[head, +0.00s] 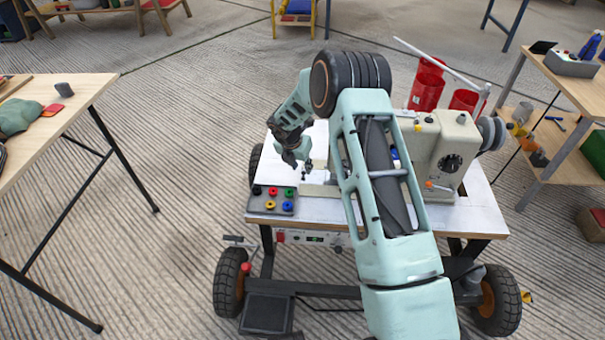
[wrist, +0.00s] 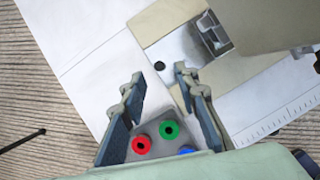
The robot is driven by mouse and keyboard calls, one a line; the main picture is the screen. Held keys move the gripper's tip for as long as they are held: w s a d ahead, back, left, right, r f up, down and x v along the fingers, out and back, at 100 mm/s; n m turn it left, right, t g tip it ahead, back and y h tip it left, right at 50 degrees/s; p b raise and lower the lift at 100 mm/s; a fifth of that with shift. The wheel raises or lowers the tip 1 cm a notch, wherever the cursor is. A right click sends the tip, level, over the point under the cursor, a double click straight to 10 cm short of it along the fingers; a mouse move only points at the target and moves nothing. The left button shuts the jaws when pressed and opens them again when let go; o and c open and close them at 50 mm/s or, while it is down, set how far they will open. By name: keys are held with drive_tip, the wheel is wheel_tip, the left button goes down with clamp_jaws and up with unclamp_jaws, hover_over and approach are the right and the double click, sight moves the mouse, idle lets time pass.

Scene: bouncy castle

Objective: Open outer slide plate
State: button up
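A cream sewing machine (head: 445,145) stands on a white-topped work table (head: 400,212). In the wrist view its beige bed (wrist: 160,22) carries a shiny metal plate (wrist: 180,52) beside a rectangular opening (wrist: 213,35). A small dark round knob or hole (wrist: 159,66) sits at the plate's near left edge. My gripper (head: 298,162) is over the left end of the bed. In the wrist view my gripper (wrist: 158,73) is open, with nothing between its fingers, and the dark spot lies between the fingertips. Contact with the plate cannot be told. My arm hides part of the machine.
A grey tray (head: 262,207) of several coloured bobbins lies at the table's front left, close below my gripper. Red thread cones (head: 426,92) stand behind the machine. A wooden table (head: 85,95) is at left, a shelved bench (head: 568,90) at right.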

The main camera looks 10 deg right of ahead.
sight(303, 172)
drive_tip(key=b+x, duration=0.1)
drive_tip(key=x, duration=0.3)
drive_tip(key=shift+w, duration=0.1)
drive_tip(key=shift+c, duration=0.6)
clamp_jaws()
